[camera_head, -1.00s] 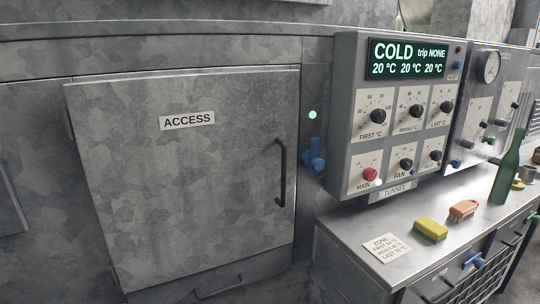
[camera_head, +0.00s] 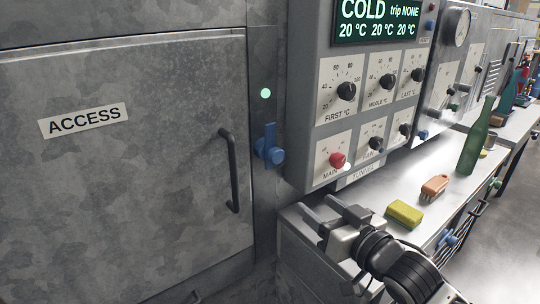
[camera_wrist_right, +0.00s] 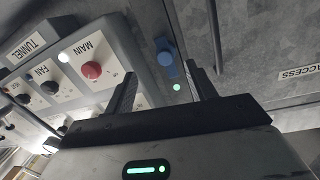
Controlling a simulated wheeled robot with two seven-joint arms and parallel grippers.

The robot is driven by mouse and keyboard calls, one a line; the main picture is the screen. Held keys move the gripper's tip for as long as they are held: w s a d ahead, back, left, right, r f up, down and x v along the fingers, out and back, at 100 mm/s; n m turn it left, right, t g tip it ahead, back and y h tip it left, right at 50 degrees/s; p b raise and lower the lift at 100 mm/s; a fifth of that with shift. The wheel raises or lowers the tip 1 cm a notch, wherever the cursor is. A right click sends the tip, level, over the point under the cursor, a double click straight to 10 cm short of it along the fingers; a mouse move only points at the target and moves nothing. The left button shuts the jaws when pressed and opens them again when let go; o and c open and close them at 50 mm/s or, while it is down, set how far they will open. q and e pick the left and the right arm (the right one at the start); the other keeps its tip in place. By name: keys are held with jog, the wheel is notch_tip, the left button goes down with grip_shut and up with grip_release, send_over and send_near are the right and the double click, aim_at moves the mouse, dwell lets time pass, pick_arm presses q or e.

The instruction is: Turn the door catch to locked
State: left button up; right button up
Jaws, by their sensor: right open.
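The blue door catch (camera_head: 268,146) is on the frame just right of the ACCESS door (camera_head: 110,190). Its longer arm looks about upright, and the door looks shut. My right gripper (camera_head: 328,212) is open and empty, below and to the right of the catch in the head view. In the right wrist view the catch (camera_wrist_right: 165,50) shows between and beyond the two fingers of the gripper (camera_wrist_right: 165,68), apart from them. My left gripper is not in view.
A green light (camera_head: 266,93) glows above the catch. The control panel (camera_head: 305,110) juts out close to its right. The door's black handle (camera_head: 233,170) is on its left. A yellow sponge (camera_head: 404,213), an orange brush (camera_head: 434,187) and a green bottle (camera_head: 475,140) stand on the counter.

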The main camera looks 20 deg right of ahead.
aim_at(279, 158)
jog(key=shift+t, duration=0.3)
jog(key=r+x, duration=0.1)
jog(key=x, duration=0.4)
jog(key=r+p+x, duration=0.1)
jog(key=x, duration=0.5)
jog(key=r+x, duration=0.1)
jog(key=x, duration=0.4)
jog(key=shift+w+p, duration=0.35)
jog(key=shift+p, duration=0.05)
jog(key=shift+r, duration=0.1)
grip_shut()
jog(key=shift+d, duration=0.15)
